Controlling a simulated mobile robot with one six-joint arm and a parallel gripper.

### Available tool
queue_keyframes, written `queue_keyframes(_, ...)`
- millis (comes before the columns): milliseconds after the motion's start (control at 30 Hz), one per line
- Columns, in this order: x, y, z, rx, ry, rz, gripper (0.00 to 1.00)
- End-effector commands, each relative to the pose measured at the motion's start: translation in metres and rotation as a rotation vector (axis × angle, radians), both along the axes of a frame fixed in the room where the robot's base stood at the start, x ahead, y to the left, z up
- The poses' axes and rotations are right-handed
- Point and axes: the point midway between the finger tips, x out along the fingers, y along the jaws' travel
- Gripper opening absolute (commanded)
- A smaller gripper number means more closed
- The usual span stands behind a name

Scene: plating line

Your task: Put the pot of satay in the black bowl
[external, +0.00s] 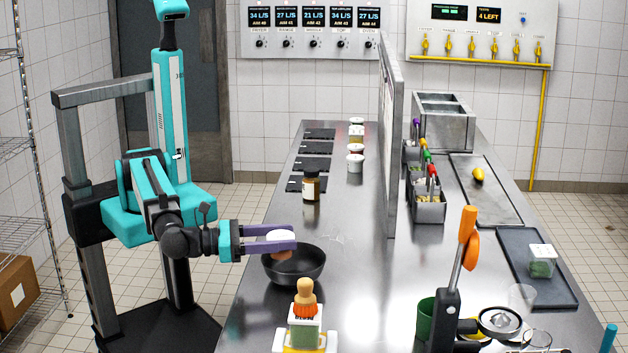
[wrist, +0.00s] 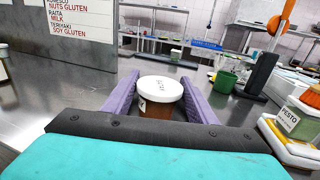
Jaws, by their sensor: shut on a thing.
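The pot of satay (wrist: 157,104) is a small brown pot with a white lid. My gripper (wrist: 158,102) is shut on it, with a purple finger on each side in the wrist view. In the external view the pot (external: 282,240) is held over the black bowl (external: 300,264), above its back left part. The bowl stands on the steel counter. The pot looks upright; its base is partly hidden, so I cannot tell whether it touches the bowl. The bowl is not visible in the wrist view.
A dark-lidded jar (external: 311,187) and several white-lidded pots (external: 355,160) stand farther back. A pesto container with a wooden-handled brush (external: 304,318) stands in front of the bowl. A green cup (external: 426,318) is at the front right. An upright panel (external: 390,140) divides the counter.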

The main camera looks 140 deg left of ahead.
Motion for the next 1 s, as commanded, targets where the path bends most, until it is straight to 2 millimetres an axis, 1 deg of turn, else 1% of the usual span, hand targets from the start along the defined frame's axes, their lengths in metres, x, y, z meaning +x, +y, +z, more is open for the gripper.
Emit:
queue_keyframes(267, 0.0, 0.0, -0.001, 0.0, 0.0, 0.0, 0.28)
queue_keyframes(367, 0.0, 0.0, -0.005, 0.001, 0.002, 0.0, 0.28)
queue_keyframes(700, 0.0, 0.0, -0.032, 0.002, 0.001, -0.001, 0.28)
queue_keyframes(1000, 0.0, 0.0, -0.035, 0.001, -0.001, 0.0, 0.28)
